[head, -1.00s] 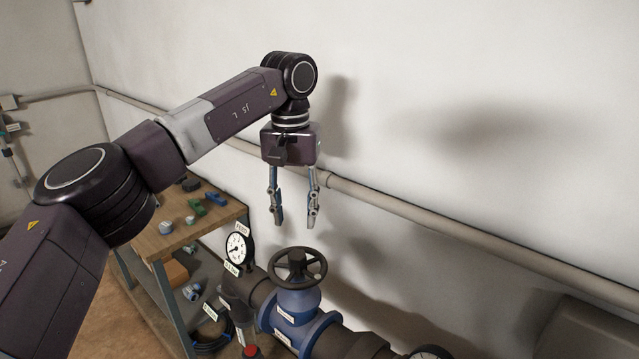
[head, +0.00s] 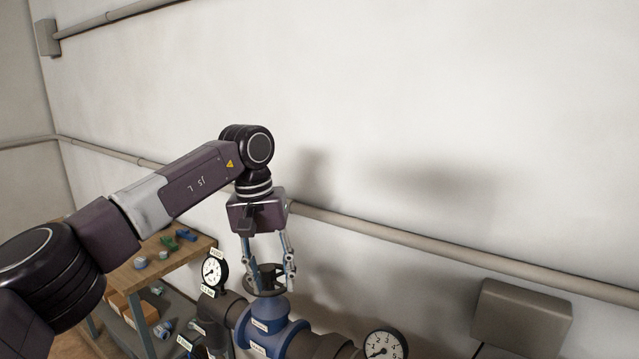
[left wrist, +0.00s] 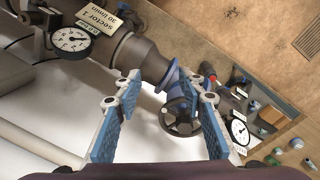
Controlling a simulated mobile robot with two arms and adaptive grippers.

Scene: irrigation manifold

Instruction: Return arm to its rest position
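My left gripper (head: 268,268) is open and empty, pointing down above the blue valve (head: 262,322) with its dark handwheel (head: 266,279). In the head view its fingers overlap the handwheel; I see no grip on it. In the left wrist view the two blue-padded fingers (left wrist: 160,98) stand apart, with the handwheel (left wrist: 181,116) beyond them. The right gripper is in neither view.
A gauge (head: 213,270) stands left of the valve and another gauge (head: 384,346) to its right. A wooden-topped bench (head: 185,252) with small fittings is at the left. A wall pipe (head: 420,243) and a grey box (head: 522,318) are behind.

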